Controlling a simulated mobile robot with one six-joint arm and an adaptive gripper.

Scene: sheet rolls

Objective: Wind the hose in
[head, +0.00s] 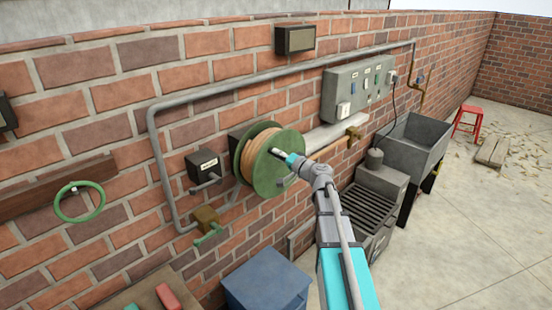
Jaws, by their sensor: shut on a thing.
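A hose reel with green round side plates (266,183) is mounted on the brick wall near the middle of the head view. Tan hose (248,149) is wound in several turns between the plates. My gripper (278,153) is at the reel's near face, reached from the lower right. It is shut on what looks like the reel's crank handle, which is mostly hidden by the fingers. A small grey piece shows on the reel's face below the gripper. The hose's free end cannot be made out.
A grey pipe (290,72) runs along the wall above the reel. A dark box with a lever (205,168) and a green-handled tap (208,234) are left of it. A blue cabinet (265,281) stands below; a grey sink (416,143) is right. The right floor is mostly open.

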